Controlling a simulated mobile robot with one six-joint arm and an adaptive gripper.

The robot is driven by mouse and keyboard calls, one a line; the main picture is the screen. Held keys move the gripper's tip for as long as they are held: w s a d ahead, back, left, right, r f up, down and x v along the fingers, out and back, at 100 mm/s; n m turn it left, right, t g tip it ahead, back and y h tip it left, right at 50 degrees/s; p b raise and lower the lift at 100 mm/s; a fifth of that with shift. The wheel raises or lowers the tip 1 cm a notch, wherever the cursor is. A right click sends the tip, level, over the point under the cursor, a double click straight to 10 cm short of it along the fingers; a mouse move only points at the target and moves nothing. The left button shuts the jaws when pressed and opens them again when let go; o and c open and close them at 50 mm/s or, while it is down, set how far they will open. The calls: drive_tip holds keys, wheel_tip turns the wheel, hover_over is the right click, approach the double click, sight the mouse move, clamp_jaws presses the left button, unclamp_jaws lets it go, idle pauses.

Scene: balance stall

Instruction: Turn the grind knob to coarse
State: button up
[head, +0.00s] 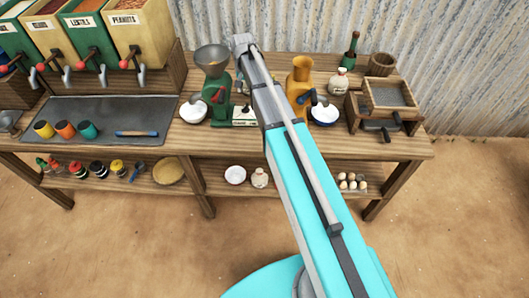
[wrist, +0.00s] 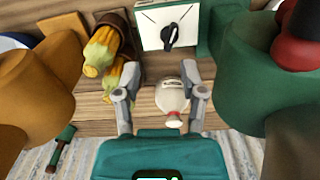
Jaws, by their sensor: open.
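The grind knob (wrist: 171,36) is a black pointer knob on a white dial panel (wrist: 150,26) with thin marks, at the top of the wrist view. Its pointer is tilted slightly off the panel's upright. In the head view the white panel (head: 244,122) sits beside a green grinder (head: 218,104), partly behind my arm; the knob is too small to tell there. My gripper (wrist: 160,68) is open and empty, its two fingers apart, short of the knob and not touching it. My arm hides the gripper in the head view.
A pale bottle (wrist: 172,97) shows between the fingers, and corn cobs (wrist: 102,52) in a brown pot stand left of them. Green grinder bodywork (wrist: 250,65) is close on the right, an orange body (wrist: 35,95) on the left. A white bowl (head: 194,113) stands by the green grinder.

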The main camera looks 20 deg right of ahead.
drive_tip(key=s+f+n+b, duration=0.2)
drive_tip(key=s+f+b, duration=0.1)
drive_tip(key=s, duration=1)
drive_tip(key=s+f+n+b, duration=0.2)
drive_tip(key=s+f+b, duration=0.2)
drive_tip(key=s, duration=0.8)
drive_tip(key=shift+s+f+n, duration=0.15)
drive_tip(key=shift+s+n, duration=0.15)
drive_tip(key=shift+s, duration=0.05)
drive_tip(key=shift+o, duration=0.3)
